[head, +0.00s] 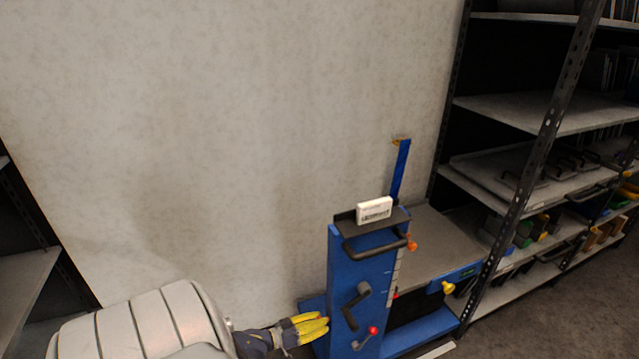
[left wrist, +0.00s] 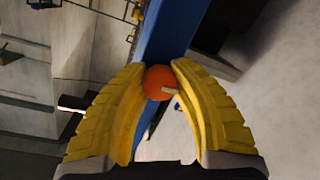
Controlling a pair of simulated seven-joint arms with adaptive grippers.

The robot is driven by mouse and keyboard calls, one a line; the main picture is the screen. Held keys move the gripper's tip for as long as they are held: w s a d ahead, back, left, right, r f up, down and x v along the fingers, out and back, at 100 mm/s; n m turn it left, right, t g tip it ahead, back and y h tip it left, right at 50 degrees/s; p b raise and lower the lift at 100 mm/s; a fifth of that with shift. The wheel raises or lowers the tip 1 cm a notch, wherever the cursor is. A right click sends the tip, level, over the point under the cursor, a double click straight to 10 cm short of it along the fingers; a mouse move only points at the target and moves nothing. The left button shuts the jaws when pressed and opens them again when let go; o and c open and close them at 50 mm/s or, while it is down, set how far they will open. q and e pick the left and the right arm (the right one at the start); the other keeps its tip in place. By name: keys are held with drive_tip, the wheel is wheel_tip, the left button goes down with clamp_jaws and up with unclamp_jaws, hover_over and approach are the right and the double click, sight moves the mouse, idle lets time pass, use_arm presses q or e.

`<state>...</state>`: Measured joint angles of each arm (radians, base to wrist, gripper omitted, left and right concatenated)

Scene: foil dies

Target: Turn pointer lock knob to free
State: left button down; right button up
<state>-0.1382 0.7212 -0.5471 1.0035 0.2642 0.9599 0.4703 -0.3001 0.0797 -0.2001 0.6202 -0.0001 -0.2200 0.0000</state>
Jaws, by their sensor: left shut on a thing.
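A blue upright machine (head: 345,270) stands against the wall, with a scale strip (head: 398,268) along its right edge. My left gripper (head: 322,325), with yellow fingers, is low at the left side of the blue column. In the left wrist view its fingertips are shut on a round orange knob (left wrist: 158,83) with a small pale tab, in front of the blue column (left wrist: 168,30). The head view does not show this held knob clearly; the column or fingers hide it. An orange knob (head: 411,245) shows at the column's upper right. My right gripper is not in view.
A black handle (head: 375,247), a dark crank (head: 356,300) and a red-knobbed lever (head: 373,331) stick out of the column's front. A white labelled box (head: 374,210) sits on top. A yellow knob (head: 447,287) is at the right. Metal shelving (head: 540,115) stands to the right.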

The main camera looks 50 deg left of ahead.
use_arm(q)
drive_tip(key=shift+s+d+f, duration=0.1)
drive_tip(key=shift+s+f, duration=0.1)
drive_tip(key=c, duration=1.4)
unclamp_jaws()
drive_tip(key=shift+c, duration=0.2)
drive_tip(key=o, duration=0.5)
drive_tip(key=shift+w+r, duration=0.1)
drive_tip(key=shift+r, duration=0.05)
drive_tip(key=v, duration=1.2)
